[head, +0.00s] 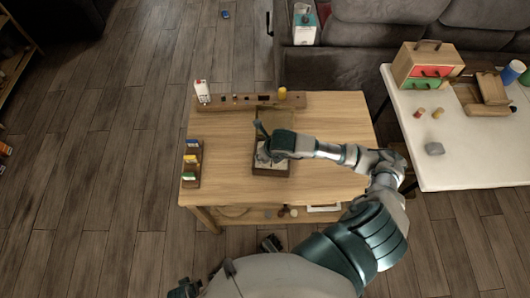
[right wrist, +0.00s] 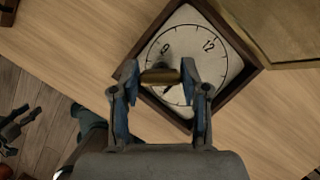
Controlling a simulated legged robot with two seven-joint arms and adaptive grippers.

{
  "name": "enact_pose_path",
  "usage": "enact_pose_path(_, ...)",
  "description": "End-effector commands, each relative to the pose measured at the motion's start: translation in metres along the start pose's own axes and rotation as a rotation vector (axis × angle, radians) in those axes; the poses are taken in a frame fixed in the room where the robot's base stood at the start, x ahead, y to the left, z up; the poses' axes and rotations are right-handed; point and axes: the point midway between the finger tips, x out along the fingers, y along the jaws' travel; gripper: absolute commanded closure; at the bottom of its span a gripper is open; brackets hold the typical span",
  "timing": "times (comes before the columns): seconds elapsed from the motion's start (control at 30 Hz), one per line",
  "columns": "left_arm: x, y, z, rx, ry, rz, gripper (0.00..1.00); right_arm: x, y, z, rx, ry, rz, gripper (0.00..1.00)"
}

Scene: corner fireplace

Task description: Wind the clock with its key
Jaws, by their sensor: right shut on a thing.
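The clock (head: 257,170) lies face up in a dark square frame on the wooden table. In the right wrist view its white face (right wrist: 208,70) shows numerals and a dark hand. An opened door (right wrist: 285,22) extends from its frame. My right gripper (head: 264,157) is over the face. In the wrist view its blue fingers (right wrist: 160,78) are shut on a brass bar-shaped key (right wrist: 160,76). I cannot tell whether the key's lower end sits in the face. A dark gripper-like part (right wrist: 18,125), perhaps my left, shows at the left edge; its jaws are unclear.
A wooden rail (head: 240,101) with a white carton (head: 202,91) and a yellow cylinder (head: 282,93) lies along the table's back. A small rack (head: 191,178) is at its left edge. A white table (head: 470,160) stands right. The front left tabletop is clear.

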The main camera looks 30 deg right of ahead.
Motion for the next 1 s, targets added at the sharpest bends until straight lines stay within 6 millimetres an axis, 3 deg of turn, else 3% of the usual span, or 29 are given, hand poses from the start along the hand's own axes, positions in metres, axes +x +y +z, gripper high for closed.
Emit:
enact_pose_path(0.5,0.0017,0.0002,0.0009,0.000,-0.001,0.000,0.59,-0.0003,0.0005,0.0001,0.022,-0.001,-0.008,0.83)
enact_pose_path(0.8,-0.0062,-0.0005,-0.0029,0.000,0.005,-0.001,0.59,-0.0012,0.0007,0.0010,0.255,-0.002,-0.106,0.83)
enact_pose_path(1.0,-0.0058,-0.0004,-0.0027,0.000,0.004,-0.001,0.59,-0.0004,-0.0001,0.0001,0.274,-0.002,-0.115,0.83)
